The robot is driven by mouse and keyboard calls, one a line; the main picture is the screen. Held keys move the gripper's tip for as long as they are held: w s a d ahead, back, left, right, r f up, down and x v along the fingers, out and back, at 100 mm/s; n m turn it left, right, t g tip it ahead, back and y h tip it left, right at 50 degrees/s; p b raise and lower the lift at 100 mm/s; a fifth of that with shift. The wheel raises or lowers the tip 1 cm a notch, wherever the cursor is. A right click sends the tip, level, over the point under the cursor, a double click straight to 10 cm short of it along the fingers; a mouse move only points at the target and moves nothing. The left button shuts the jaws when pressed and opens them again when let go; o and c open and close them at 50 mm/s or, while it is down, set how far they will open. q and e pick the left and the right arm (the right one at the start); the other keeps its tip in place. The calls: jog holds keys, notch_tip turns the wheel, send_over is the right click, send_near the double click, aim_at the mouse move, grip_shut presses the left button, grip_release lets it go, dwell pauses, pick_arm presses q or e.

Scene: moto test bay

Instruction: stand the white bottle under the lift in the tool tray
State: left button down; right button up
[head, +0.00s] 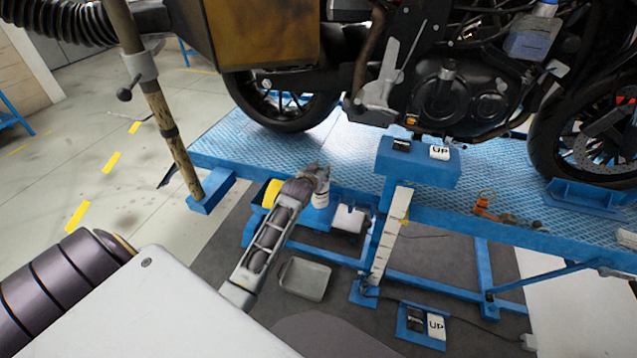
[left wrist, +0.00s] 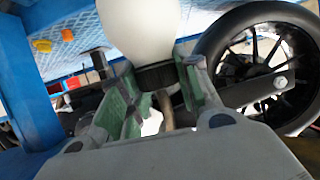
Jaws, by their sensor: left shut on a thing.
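The white bottle (head: 321,198) hangs upright below my left gripper (head: 318,176) in the head view, at the near side of the blue lift. In the left wrist view the white bottle (left wrist: 138,25) fills the top middle, and its dark neck or cap lies between the green-padded fingers of my left gripper (left wrist: 160,95). The gripper is shut on it there. A grey tray (head: 305,279), which looks like the tool tray, lies empty on the dark floor below and left of the lift post. My right gripper is not in view.
The blue lift (head: 225,127) carries a motorcycle (head: 440,95). A white container (head: 349,219) and a yellow item (head: 271,194) are by the lift's near edge. A blue post with a white scale (head: 391,235) and a foot pedal box (head: 420,325) stand right of the tray.

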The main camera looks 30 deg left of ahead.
pick_arm(q)
jog(key=shift+f, duration=0.75)
jog(key=shift+f, duration=1.95)
jog(key=c, duration=1)
grip_release()
jog(key=shift+c, duration=0.2)
jog(key=shift+f, duration=0.1)
jog(key=v, duration=1.2)
